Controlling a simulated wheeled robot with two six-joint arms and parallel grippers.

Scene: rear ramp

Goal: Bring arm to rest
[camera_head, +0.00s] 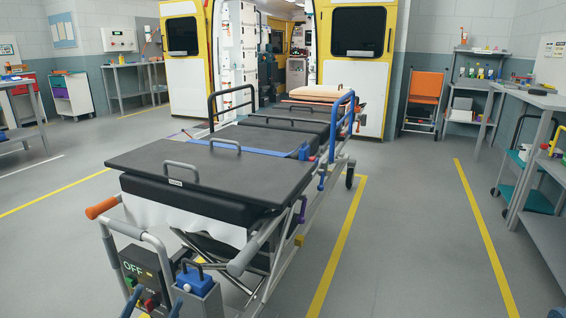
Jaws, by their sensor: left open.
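My left gripper (155,298) shows only at the bottom edge, left of centre, as two blue-grey fingertips set apart. It is open, and nothing shows held between them. The fingertips appear in front of the stretcher's control box (133,270), which reads OFF and has a green and a red button. Whether they touch it cannot be told. The stretcher (190,160) has a dark flat top with grey handles, a blue strap and an orange-tipped bar at its near left. The rest of my left arm is out of the picture. My right gripper is not in view.
The ambulance (360,75) stands open behind the stretcher. A grey workbench (545,100) runs along the right, and a folded orange chair (427,88) stands at the back. Floor with yellow lines is clear right of the stretcher.

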